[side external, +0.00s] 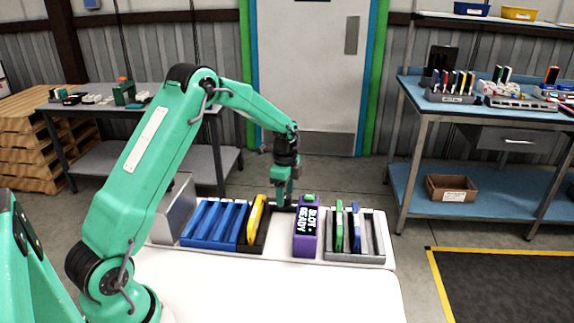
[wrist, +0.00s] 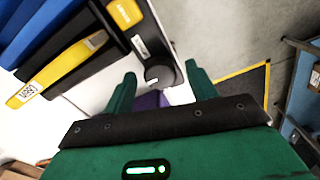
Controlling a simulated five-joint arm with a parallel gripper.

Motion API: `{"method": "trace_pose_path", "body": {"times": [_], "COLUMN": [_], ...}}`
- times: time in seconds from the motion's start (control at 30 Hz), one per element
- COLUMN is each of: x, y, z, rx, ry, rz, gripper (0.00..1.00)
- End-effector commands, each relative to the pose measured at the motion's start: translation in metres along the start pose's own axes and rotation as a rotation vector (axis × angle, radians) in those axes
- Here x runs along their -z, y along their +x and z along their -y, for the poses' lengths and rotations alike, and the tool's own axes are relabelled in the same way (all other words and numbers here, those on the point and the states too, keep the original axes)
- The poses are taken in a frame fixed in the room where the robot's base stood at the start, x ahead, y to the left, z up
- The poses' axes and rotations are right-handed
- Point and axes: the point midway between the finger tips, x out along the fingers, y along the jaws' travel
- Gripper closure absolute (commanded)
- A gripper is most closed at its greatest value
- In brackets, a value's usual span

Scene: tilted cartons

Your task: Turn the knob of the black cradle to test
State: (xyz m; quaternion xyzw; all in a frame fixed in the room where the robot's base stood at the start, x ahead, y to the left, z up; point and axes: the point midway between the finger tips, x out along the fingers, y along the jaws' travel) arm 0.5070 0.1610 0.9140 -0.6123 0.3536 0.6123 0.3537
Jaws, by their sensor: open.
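The black cradle (wrist: 143,38) is in the upper middle of the wrist view, with a small white label on it. Its round dark knob (wrist: 155,74) has a pale mark, and I cannot read its setting. My gripper (wrist: 160,76) is open, with one green finger on each side of the knob in the picture; I cannot tell whether they touch it. A yellow piece (wrist: 125,12) shows at the cradle's upper end. In the side view my gripper (side external: 284,203) points down at the back of the white table, behind the yellow carton (side external: 256,216) and hiding the knob.
Blue racks (side external: 213,222) stand left of the cradle. A purple device (side external: 307,240) reading "SLOT READY" stands to its right, then a grey rack (side external: 372,240) with green and blue pieces. The table front (side external: 290,290) is clear.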

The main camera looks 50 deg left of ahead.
Motion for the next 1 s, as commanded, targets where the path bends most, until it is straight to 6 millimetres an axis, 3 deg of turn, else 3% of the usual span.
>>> {"method": "trace_pose_path", "body": {"times": [0.27, 0.4, 0.5, 1.0], "x": [0.0000, 0.0000, 0.0000, -0.0001], "y": [0.0009, 0.0007, 0.0006, 0.0003], "z": [-0.0001, -0.0001, -0.0001, -0.0003], "rx": [0.000, 0.000, 0.000, 0.000], "ry": [0.000, 0.000, 0.000, -0.098], "rz": [0.000, 0.000, 0.000, 0.000], "gripper": [0.45, 0.73, 0.88, 0.88]}}
